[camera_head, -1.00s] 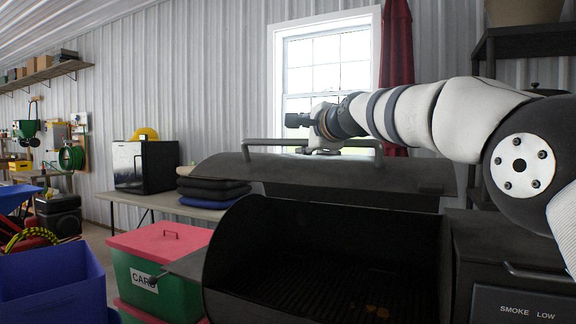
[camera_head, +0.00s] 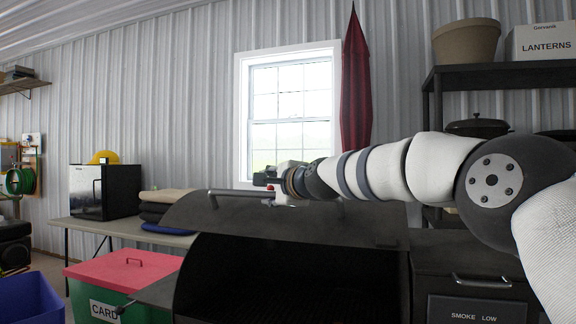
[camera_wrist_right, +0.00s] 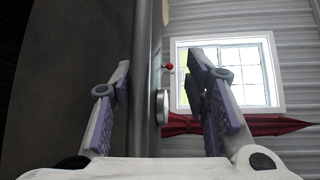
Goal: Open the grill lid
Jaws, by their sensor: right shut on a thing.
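The dark grill lid (camera_head: 290,222) stands raised in the head view, with the dark inside of the grill (camera_head: 270,275) showing below it. A long metal handle (camera_head: 225,193) runs along the lid's upper side. My right gripper (camera_head: 274,186) is at the middle of this handle, its fingers partly hidden by my own arm. The lid's dark surface (camera_wrist_right: 75,85) fills the left side there. My left gripper is not in view.
A dark side box (camera_head: 465,262) marked "SMOKE LOW" adjoins the grill on the right. A table (camera_head: 110,229) with folded cushions (camera_head: 165,208) stands behind on the left. A red-lidded bin (camera_head: 125,268) and a blue bin (camera_head: 35,300) stand at the front left.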

